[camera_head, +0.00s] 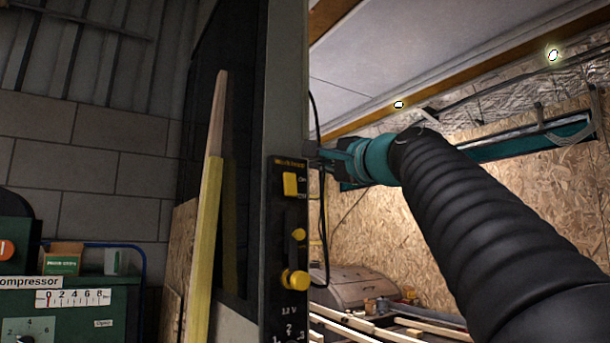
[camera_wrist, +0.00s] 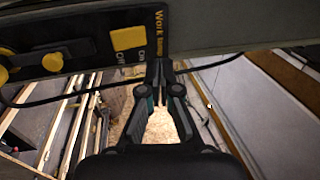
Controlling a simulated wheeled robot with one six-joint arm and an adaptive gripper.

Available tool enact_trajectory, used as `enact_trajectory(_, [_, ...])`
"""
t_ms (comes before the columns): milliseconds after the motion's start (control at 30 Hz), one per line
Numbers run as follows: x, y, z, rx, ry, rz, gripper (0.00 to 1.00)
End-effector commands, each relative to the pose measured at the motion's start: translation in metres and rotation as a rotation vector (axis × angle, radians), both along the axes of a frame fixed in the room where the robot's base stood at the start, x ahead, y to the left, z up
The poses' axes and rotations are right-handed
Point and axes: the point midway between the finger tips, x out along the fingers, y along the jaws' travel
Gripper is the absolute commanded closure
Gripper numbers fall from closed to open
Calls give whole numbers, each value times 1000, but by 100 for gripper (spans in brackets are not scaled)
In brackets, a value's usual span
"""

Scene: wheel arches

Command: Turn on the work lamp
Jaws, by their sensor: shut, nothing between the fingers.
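The switch panel (camera_head: 274,235) is black and fixed to a grey post. It bears a label beginning "Work" at its top and a yellow switch (camera_head: 290,184) below that, marked "On". My gripper (camera_head: 320,156) is to the right of the post's edge, near label height, in the head view. In the wrist view, the yellow switch (camera_wrist: 128,38) is left of my gripper (camera_wrist: 160,66). The fingers are together with nothing between them. The tips are close to the panel's label end; I cannot tell if they touch. I cannot tell the switch's position.
Yellow knobs (camera_head: 295,280) sit lower on the panel. A black cable (camera_head: 325,240) hangs beside the post. A wooden plank (camera_head: 207,220) leans to its left. A green compressor unit (camera_head: 90,310) stands at lower left. Small lights (camera_head: 553,55) glow along the ceiling.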

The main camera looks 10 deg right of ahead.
Motion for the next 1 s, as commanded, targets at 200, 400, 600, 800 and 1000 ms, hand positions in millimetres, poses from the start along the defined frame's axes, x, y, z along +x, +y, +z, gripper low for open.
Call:
enact_trajectory(200, [-38,-9,8,-1,-2,4,100])
enact_trajectory(400, [-53,-15,11,0,0,5,100])
enact_trajectory(600, [-56,-16,12,-1,0,4,100])
enact_trajectory(800, [-56,-17,12,0,-1,3,100])
enact_trajectory(1000, [-56,-17,12,0,-1,3,100])
